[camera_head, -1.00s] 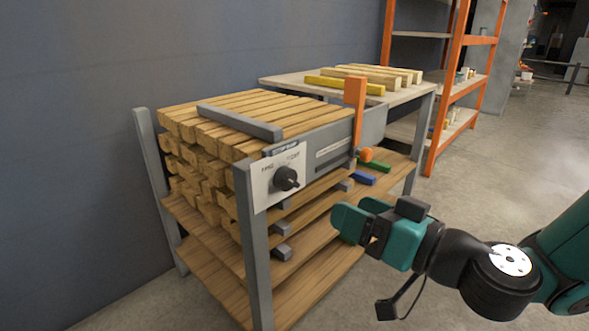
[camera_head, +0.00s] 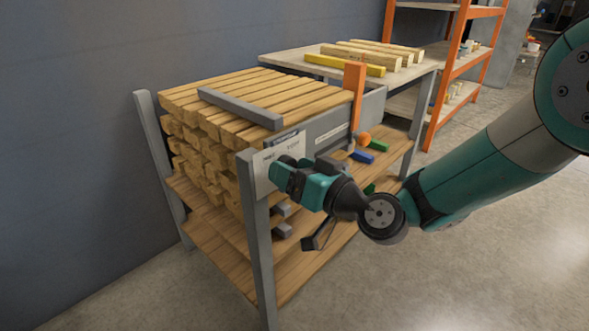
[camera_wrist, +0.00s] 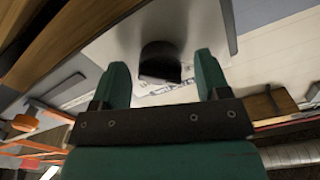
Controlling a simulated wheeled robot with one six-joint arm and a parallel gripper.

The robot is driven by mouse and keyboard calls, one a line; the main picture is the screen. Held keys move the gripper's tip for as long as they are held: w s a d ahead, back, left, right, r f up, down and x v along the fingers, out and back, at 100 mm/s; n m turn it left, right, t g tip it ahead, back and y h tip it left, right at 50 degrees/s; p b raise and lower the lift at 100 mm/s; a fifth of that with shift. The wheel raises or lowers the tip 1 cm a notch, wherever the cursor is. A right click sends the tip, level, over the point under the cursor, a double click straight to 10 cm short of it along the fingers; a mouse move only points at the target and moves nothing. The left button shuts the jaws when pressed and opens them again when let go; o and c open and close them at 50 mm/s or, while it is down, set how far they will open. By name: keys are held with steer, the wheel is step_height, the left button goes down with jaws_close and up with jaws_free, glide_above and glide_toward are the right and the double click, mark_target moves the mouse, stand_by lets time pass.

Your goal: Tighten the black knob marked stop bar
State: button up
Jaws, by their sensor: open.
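The black knob (camera_wrist: 160,62) sits on a pale label plate, between my two fingers in the wrist view. My gripper (camera_wrist: 162,72) is open, with one teal finger on each side of the knob. I cannot tell whether either finger touches it. In the head view my gripper (camera_head: 278,172) is in front of the plate (camera_head: 295,146) and hides the knob. The plate is fixed at the front corner of the wood rack, and its lettering is too small to read here.
Wooden bars (camera_head: 250,100) fill the rack, with a grey bar (camera_head: 240,108) across the top. An orange upright (camera_head: 354,95) stands at the rack's right side, near a blue block (camera_head: 362,157). A grey post (camera_head: 254,235) is just below the plate. Open floor lies to the right.

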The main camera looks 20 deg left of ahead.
steer(key=c, duration=0.9)
steer(key=shift+m, duration=0.4)
steer(key=m+p, duration=0.1)
steer(key=m, duration=0.2)
steer(key=shift+r+m+p, duration=0.1)
steer(key=shift+m+p, duration=0.3)
steer(key=m+p, duration=0.2)
steer(key=m, duration=0.2)
steer(key=shift+m, duration=0.3)
steer(key=m+p, duration=0.3)
steer(key=m, duration=0.1)
steer(key=m+p, duration=0.3)
steer(key=m, duration=0.1)
steer(key=shift+m, duration=0.3)
